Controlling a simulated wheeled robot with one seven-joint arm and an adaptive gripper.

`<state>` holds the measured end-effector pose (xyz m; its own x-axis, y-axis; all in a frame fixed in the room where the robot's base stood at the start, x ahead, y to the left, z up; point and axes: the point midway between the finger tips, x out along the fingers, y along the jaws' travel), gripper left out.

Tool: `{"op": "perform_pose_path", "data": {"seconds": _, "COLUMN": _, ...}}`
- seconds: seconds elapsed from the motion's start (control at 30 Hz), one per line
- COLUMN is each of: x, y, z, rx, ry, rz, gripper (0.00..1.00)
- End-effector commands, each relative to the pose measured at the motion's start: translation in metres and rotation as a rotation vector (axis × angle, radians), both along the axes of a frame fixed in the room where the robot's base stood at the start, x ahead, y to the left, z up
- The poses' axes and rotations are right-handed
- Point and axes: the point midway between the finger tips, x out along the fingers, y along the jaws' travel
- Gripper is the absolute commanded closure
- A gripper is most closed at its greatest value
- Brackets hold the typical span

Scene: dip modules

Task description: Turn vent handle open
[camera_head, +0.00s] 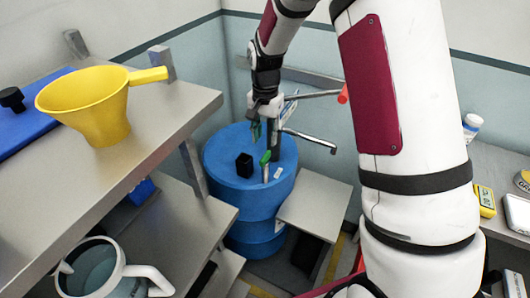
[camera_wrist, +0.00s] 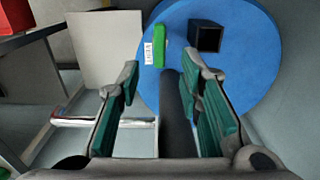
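The green vent handle (camera_head: 265,158) stands on top of the blue drum (camera_head: 225,160). In the wrist view the green handle (camera_wrist: 159,45) lies beyond my fingertips, beside a white label (camera_wrist: 148,53) reading VENT. My gripper (camera_head: 256,131) is above the drum, a little above the handle, and apart from it. In the wrist view my gripper's teal-padded fingers (camera_wrist: 165,78) are spread wide, with nothing held. A dark post (camera_wrist: 172,102) appears between them; I cannot tell its exact depth. A black square fitting (camera_wrist: 207,37) is right of the handle.
A dark pump with metal arms (camera_head: 310,138) rises from the drum close beside my gripper. A metal shelf (camera_head: 165,125) at left holds a yellow funnel (camera_head: 100,100). A grey plate (camera_head: 315,205) stands right of the drum. A grey pitcher (camera_head: 95,270) is lower left.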

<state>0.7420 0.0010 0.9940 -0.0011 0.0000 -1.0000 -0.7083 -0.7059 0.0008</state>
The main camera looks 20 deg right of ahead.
Motion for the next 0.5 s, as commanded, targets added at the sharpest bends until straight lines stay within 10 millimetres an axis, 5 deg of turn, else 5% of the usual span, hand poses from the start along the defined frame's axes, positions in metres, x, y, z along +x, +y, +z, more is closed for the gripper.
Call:
{"op": "perform_pose_path", "data": {"seconds": 0.2, "x": -0.002, "y": 0.0, "z": -0.043, "rx": 0.0, "ry": 0.004, "rz": 0.002, "gripper": 0.67}}
{"op": "perform_pose_path", "data": {"seconds": 0.5, "x": 0.0, "y": 0.0, "z": -0.076, "rx": 0.001, "ry": -0.001, "rz": 0.002, "gripper": 0.67}}
